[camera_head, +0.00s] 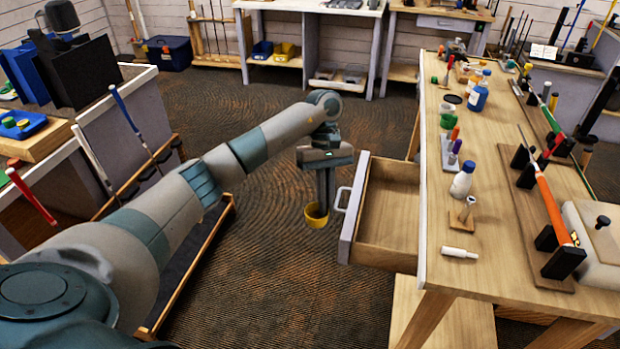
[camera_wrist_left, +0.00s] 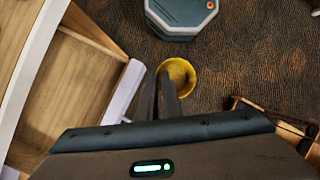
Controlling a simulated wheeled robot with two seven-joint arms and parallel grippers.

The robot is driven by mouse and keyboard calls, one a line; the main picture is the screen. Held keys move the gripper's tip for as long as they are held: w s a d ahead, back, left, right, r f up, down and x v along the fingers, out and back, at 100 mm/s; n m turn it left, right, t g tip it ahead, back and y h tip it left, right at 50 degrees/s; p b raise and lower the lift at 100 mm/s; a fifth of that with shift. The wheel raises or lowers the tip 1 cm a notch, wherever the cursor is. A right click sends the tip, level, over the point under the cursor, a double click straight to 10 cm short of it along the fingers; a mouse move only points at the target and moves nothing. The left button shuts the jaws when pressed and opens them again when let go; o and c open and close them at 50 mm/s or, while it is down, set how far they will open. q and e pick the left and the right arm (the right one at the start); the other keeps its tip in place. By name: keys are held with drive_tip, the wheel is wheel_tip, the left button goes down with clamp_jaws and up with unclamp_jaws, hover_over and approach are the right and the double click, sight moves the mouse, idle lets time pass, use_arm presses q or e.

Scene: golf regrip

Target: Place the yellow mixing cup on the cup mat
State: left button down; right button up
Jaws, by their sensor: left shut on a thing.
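The yellow mixing cup (camera_head: 316,216) hangs in the air over the floor, left of an open drawer. My left gripper (camera_head: 324,200) points down and is shut on the cup at its rim. The cup also shows in the left wrist view (camera_wrist_left: 181,73), at the fingertips, with its open mouth facing the camera. A small dark round piece (camera_head: 453,99) lies on the workbench among bottles; I cannot tell whether it is the cup mat. My right gripper is not in view.
The open drawer (camera_head: 388,222) juts from the wooden workbench (camera_head: 480,180) beside the cup. On the bench stand a white bottle (camera_head: 462,180), several other bottles and a red-orange club shaft (camera_head: 552,210) in dark holders. The bench's near left part has some bare room.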

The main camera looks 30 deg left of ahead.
use_arm(q)
drive_tip(key=s+d+f+m+y, duration=0.2)
drive_tip(key=s+d+m, duration=0.3)
drive_tip(key=s+d, duration=0.25)
drive_tip(key=s+d+f+m+y+b, duration=0.1)
drive_tip(key=s+f+m, duration=0.4)
drive_tip(key=s, duration=0.6)
drive_tip(key=shift+d+f+m+g+y+b, duration=0.3)
drive_tip(key=shift+f+y+b, duration=0.35)
drive_tip(key=shift+f, duration=0.25)
drive_tip(key=shift+r, duration=0.1)
